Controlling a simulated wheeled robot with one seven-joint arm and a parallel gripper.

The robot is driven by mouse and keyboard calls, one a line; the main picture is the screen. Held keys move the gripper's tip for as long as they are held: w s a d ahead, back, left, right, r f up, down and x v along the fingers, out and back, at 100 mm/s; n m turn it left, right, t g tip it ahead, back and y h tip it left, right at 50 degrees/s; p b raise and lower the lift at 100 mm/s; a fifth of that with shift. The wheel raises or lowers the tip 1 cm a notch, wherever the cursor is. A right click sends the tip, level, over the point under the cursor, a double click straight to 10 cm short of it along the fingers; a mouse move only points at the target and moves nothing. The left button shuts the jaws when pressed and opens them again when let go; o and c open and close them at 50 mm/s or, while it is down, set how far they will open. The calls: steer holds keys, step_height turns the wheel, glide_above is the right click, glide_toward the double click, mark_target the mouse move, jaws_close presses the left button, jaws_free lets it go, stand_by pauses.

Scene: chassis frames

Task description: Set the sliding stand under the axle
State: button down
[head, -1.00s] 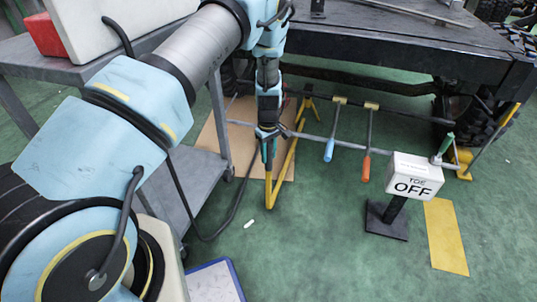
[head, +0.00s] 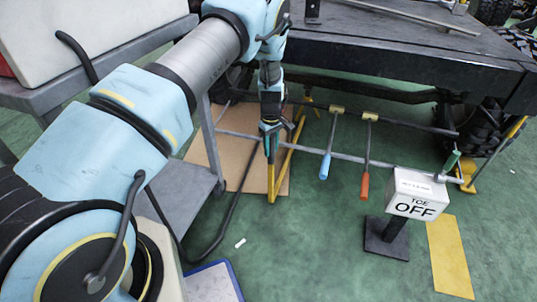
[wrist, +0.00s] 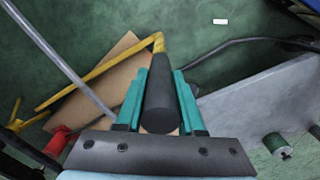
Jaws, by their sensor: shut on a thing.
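The sliding stand is a yellow tubular frame (head: 285,165) with a black grip (wrist: 160,108). It stands at or just above floor level over a brown board; I cannot tell if it touches. My gripper (head: 270,133) points down, its teal fingers shut on the black grip, as the wrist view shows (wrist: 160,95). The yellow tube (wrist: 100,70) runs off to the left there. The axle (head: 365,88) is a dark beam running between the wheels beneath the chassis frame (head: 420,62). The stand's far end, partly hidden by my arm, reaches toward the axle.
A grey rail (head: 345,155) crosses beside the stand, near a blue-handled tool (head: 325,166) and an orange-handled one (head: 365,186). A grey cart (head: 188,190) is close at left. Green floor in front is mostly open.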

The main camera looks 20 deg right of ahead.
steer(key=shift+w+d+r, duration=0.1)
steer(key=shift+w+d, duration=0.4)
steer(key=shift+w, duration=0.05)
steer(key=c, duration=0.5)
jaws_free()
step_height(320, 180, up, 11)
steer(key=shift+f+p, duration=0.15)
steer(key=shift+p, duration=0.7)
